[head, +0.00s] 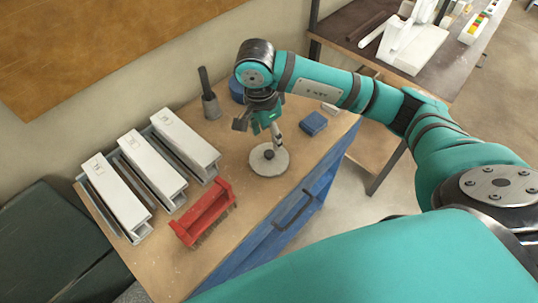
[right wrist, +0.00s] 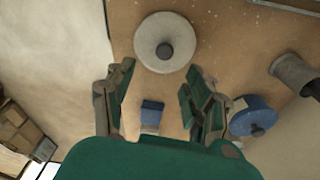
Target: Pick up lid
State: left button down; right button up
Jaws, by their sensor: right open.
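The lid (head: 268,160) is a round, pale grey disc with a dark knob in its middle, lying flat on the wooden bench top. It also shows in the right wrist view (right wrist: 165,42), just beyond the fingertips. My right gripper (head: 259,125) hangs above the bench, over the far side of the lid and apart from it. In the right wrist view its fingers (right wrist: 160,68) are spread with nothing between them. My left gripper is not in view.
A blue round piece with a dark knob (right wrist: 252,116), a blue block (head: 313,123) and a grey holder with a dark handle (head: 210,103) stand nearby. A red brush (head: 203,212) and several white profiles (head: 153,167) lie left. The bench's blue front (head: 290,220) drops away at right.

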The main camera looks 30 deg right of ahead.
aim_at(269, 153)
jog(key=f, duration=0.3)
jog(key=shift+d+f+p, duration=0.1)
jog(key=shift+d+p, duration=0.1)
jog(key=shift+p, duration=0.1)
jog(key=shift+w+f+p, duration=0.1)
jog(key=shift+f+p, duration=0.35)
jog(key=shift+f, duration=0.15)
jog(key=f, duration=0.1)
jog(key=f+p, duration=0.1)
jog(key=f, duration=0.1)
jog(key=shift+w+f, duration=0.25)
jog(key=shift+f, duration=0.05)
jog(key=shift+d+f, duration=0.1)
jog(key=shift+f, duration=0.25)
jog(key=shift+c, duration=0.4)
grip_shut()
